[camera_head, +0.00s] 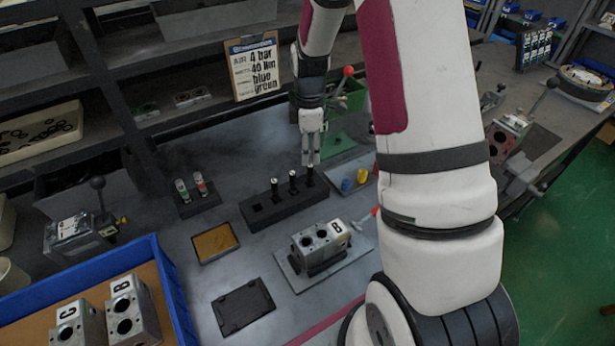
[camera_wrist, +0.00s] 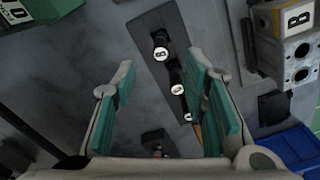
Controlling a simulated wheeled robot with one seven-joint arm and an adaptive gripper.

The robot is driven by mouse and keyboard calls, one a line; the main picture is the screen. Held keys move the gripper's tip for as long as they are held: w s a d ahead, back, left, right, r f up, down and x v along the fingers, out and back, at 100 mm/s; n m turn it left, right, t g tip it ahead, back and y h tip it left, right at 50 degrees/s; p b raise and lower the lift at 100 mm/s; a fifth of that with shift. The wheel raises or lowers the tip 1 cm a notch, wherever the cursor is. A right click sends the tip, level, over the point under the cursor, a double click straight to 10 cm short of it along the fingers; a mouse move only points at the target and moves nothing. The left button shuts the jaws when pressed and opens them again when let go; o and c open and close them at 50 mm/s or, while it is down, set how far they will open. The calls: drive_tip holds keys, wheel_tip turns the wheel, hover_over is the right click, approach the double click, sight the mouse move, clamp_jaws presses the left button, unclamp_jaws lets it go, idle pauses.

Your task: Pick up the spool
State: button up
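Three dark spools with white lettered end faces stand upright in a dark rack (camera_head: 262,213). In the head view they are the left spool (camera_head: 275,189), the middle spool (camera_head: 293,183) and the right spool (camera_head: 310,177). My gripper (camera_head: 311,162) points down over the right end of the rack, close above the right spool. In the wrist view my gripper (camera_wrist: 161,64) is open and empty, with teal pads wide apart. A spool (camera_wrist: 161,48) marked B shows between and beyond the fingertips; the other two lie near the right finger, one partly covered.
A valve block (camera_head: 320,242) marked B sits on a grey plate in front of the rack. A blue-rimmed bin (camera_head: 172,290) with blocks is at lower left. A clipboard (camera_head: 254,67) stands behind.

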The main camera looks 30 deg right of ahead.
sight(310, 175)
wheel_tip(310, 175, down, 10)
drive_tip(key=shift+s+d+f+p, duration=0.1)
drive_tip(key=shift+d+f+p, duration=0.05)
drive_tip(key=shift+p, duration=0.5)
drive_tip(key=shift+c, duration=0.6)
clamp_jaws()
